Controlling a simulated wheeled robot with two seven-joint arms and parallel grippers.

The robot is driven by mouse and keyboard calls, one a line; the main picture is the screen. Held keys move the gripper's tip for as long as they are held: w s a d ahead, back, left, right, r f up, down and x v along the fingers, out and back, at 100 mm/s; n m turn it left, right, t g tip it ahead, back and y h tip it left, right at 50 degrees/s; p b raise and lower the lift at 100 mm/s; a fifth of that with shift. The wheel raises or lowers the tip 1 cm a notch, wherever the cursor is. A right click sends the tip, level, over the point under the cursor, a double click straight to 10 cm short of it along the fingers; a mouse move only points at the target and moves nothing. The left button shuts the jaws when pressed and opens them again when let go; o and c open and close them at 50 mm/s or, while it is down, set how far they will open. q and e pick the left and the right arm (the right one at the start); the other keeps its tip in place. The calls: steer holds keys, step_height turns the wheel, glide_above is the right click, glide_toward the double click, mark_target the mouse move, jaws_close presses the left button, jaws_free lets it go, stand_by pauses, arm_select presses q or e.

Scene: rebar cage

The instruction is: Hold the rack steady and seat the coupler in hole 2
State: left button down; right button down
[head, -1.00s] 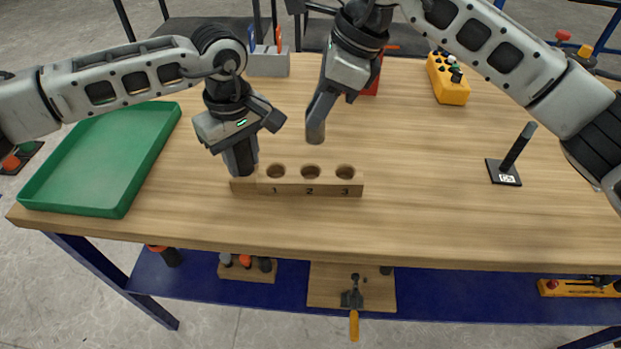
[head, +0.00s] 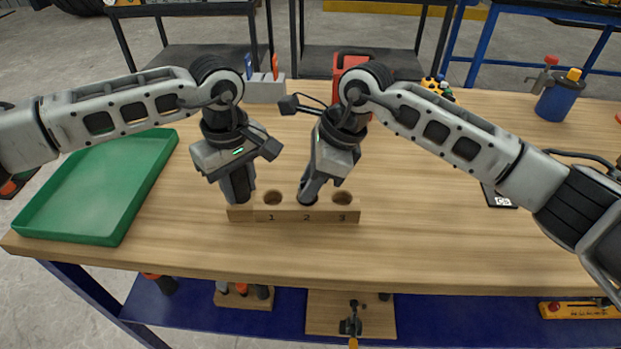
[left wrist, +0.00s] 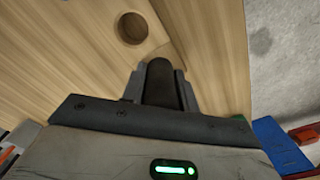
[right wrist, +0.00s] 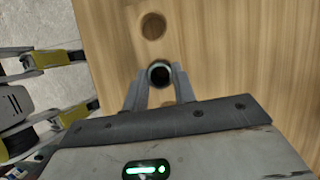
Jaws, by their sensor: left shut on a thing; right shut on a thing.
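The rack is a wooden block (head: 271,216) with holes marked 1, 2 and 3, lying near the table's front edge. My left gripper (head: 240,199) is shut at the rack's left end. In the left wrist view a dark rounded piece (left wrist: 160,85) sits between its fingers, beside one open hole (left wrist: 131,28). My right gripper (head: 309,194) is shut on the coupler, at hole 2. In the right wrist view the coupler (right wrist: 160,73) shows as a dark ring between the fingertips. The fingers hide how deep it sits. Holes 1 (head: 272,198) and 3 (head: 342,198) look empty.
A green tray (head: 128,215) lies left of the rack. A grey box (head: 265,91) with tools and a red object (head: 345,66) stand at the back. A blue container (head: 559,97) stands at the back right. The table right of the rack is mostly clear.

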steer(key=shift+f, duration=0.1)
steer(key=c, duration=1.1)
jaws_free()
steer(key=shift+c, duration=0.2)
steer(key=v, duration=1.2)
arm_select(q)
steer(key=c, duration=1)
jaws_free()
steer(key=shift+r, duration=0.1)
